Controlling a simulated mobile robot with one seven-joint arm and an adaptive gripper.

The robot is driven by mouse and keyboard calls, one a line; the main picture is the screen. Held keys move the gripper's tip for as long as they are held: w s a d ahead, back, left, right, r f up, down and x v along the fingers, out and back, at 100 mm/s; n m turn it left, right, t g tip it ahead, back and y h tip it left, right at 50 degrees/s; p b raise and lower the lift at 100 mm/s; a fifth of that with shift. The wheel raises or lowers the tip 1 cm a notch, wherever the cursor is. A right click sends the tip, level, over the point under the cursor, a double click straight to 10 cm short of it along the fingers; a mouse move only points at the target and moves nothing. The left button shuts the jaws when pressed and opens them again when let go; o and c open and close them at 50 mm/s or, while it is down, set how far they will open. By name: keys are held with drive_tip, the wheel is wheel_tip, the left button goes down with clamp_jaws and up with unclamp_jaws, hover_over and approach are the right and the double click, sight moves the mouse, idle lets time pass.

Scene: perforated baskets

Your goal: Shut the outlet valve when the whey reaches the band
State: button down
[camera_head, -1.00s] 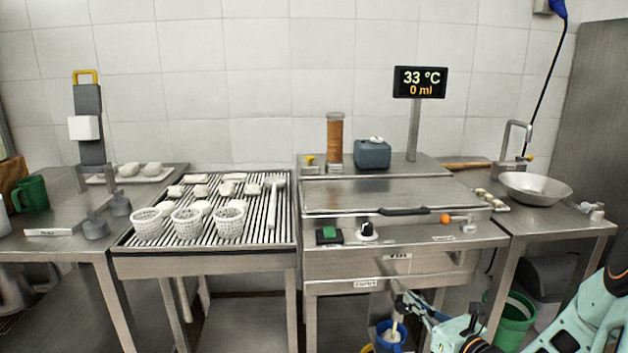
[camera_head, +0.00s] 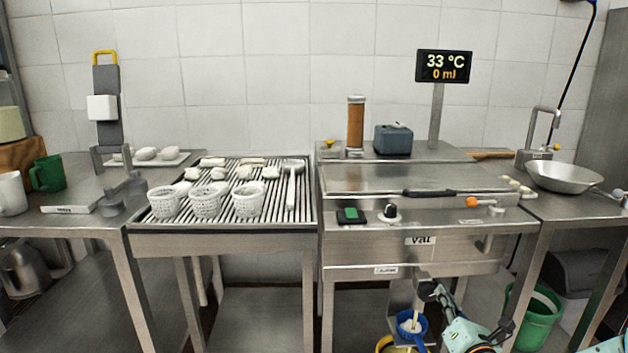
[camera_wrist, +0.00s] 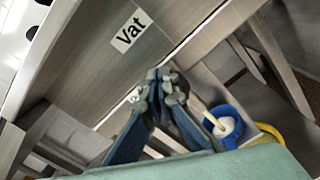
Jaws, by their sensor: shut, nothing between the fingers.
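The steel vat (camera_head: 420,262) bears a "Vat" label, which also shows in the wrist view (camera_wrist: 131,31). An orange-knobbed lever (camera_head: 472,202) sits on its front ledge at the right; I cannot tell whether this is the outlet valve. The display (camera_head: 444,66) reads 33 °C and 0 ml. A blue vessel (camera_head: 411,326) with a whitish stick stands low under the vat, also seen in the wrist view (camera_wrist: 226,126). No whey level or band can be made out. My gripper (camera_head: 428,291) is shut and empty below the vat front, above the blue vessel; its fingertips meet in the wrist view (camera_wrist: 166,76).
A yellow vessel (camera_head: 386,344) is beside the blue one, and a green bucket (camera_head: 541,318) stands at the right. The vat's legs are close to my arm. White perforated baskets (camera_head: 206,202) stand on the slatted drain table. A steel bowl (camera_head: 563,177) rests on the right counter.

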drive_tip(key=shift+w+p, duration=0.4)
drive_tip(key=shift+w, duration=0.85)
drive_tip(key=shift+a+f, duration=0.15)
drive_tip(key=shift+f, duration=0.05)
drive_tip(key=shift+s+d+f+p, duration=0.1)
drive_tip(key=shift+d+f+p, duration=0.25)
drive_tip(key=shift+p, duration=1.25)
drive_tip(key=shift+r, duration=0.15)
drive_tip(key=s+p, duration=0.1)
drive_tip(key=s, duration=0.1)
drive_tip(key=s+p, duration=0.1)
drive_tip(key=s, duration=0.1)
drive_tip(key=s+p, duration=0.1)
drive_tip(key=shift+s+d+r, duration=0.35)
drive_tip(key=shift+s+d, duration=0.05)
